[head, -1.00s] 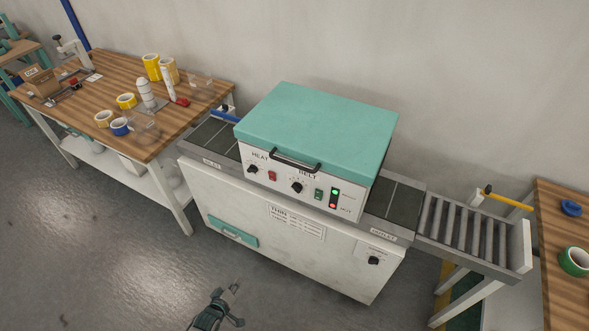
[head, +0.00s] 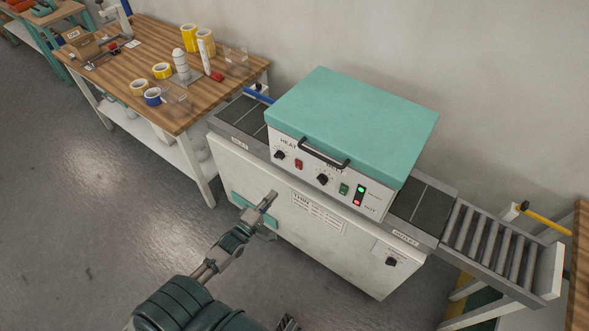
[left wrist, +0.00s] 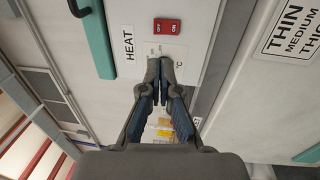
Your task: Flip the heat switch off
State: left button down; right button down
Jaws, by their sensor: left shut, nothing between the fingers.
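The heat switch (head: 298,164) is a small red rocker on the white front panel, right of the heat knob (head: 279,155). It also shows in the left wrist view (left wrist: 167,27), marked OFF and ON; I cannot tell which side is pressed. My left gripper (head: 268,200) is shut and empty, in front of the machine and below the switch in the head view. In the left wrist view its closed fingertips (left wrist: 158,68) appear below the switch, with a gap between, and cover part of the panel by the HEAT label (left wrist: 128,43).
A black handle (head: 324,153) juts out above on the teal lid (head: 350,115). A wooden table (head: 150,93) with tape rolls stands at left.

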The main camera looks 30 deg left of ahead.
aim_at(298, 164)
pick_arm(q)
jog(key=w, duration=0.4)
jog(key=w+r, duration=0.1)
jog(key=w, duration=0.8)
jog(key=shift+w+d+r, duration=0.15)
jog(key=shift+d+r, duration=0.1)
jog(key=shift+d, duration=0.15)
jog(key=shift+w+r, duration=0.2)
jog(key=shift+w, duration=0.05)
